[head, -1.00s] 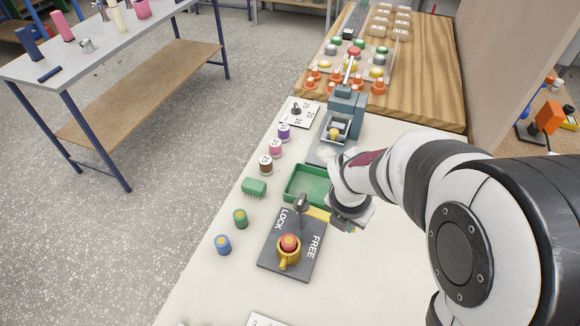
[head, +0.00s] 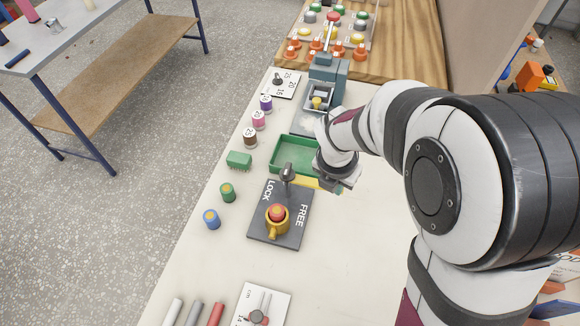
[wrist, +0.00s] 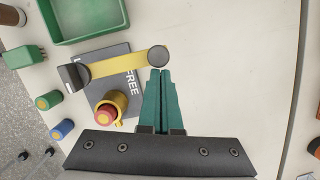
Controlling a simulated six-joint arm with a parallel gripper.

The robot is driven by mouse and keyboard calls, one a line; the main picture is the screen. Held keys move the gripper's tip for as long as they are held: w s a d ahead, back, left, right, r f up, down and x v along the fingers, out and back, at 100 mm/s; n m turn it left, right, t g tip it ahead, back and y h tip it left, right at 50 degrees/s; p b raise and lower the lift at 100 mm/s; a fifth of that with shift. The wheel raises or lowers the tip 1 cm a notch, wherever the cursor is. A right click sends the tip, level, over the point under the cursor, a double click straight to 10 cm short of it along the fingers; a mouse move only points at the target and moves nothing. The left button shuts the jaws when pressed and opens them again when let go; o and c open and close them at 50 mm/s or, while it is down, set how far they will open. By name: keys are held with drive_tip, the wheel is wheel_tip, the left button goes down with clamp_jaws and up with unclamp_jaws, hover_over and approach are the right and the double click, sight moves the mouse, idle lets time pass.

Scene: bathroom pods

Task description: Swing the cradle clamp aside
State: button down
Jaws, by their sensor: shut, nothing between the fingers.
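The cradle clamp has a dark grey plate (head: 292,236) marked LOCK on the left and FREE on the right. A dark upright (head: 288,174) stands at its far side. The clamp's yellow bar (wrist: 115,64) runs from the upright to a round grey knob (wrist: 158,56), along the plate's far edge in the head view. A yellow cup-like piece with a red top (head: 277,214) stands on the plate, apart from the bar. My gripper (wrist: 160,72) is shut and empty, its teal fingertips close by the knob. I cannot tell whether they touch. My wrist hides the knob in the head view.
A green tray (head: 275,165) lies just beyond the plate. A green brush-like block (head: 239,159) and green (head: 227,192) and blue (head: 211,219) cylinders stand to the left. Several labelled spools are farther back. The white tabletop (head: 352,250) right of the plate is clear.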

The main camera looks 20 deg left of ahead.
drive_tip(key=s+a+r, duration=0.1)
drive_tip(key=s+r, duration=0.5)
drive_tip(key=r, duration=0.3)
drive_tip(key=shift+a+r, duration=0.2)
drive_tip(key=shift+r, duration=0.2)
drive_tip(key=shift+s, duration=0.1)
drive_tip(key=s+d+n+g+y, duration=0.1)
drive_tip(key=s+d+n, duration=0.2)
drive_tip(key=n, duration=0.8)
drive_tip(key=s+d+n+g, duration=0.1)
drive_tip(key=s+d+n, duration=0.2)
drive_tip(key=s+n, duration=0.5)
drive_tip(key=s+d+n+y, duration=0.1)
drive_tip(key=s+d+n, duration=0.2)
drive_tip(key=n, duration=1.2)
drive_tip(key=s, duration=0.2)
drive_tip(key=shift+s+g+y, duration=0.3)
drive_tip(key=shift+g, duration=0.1)
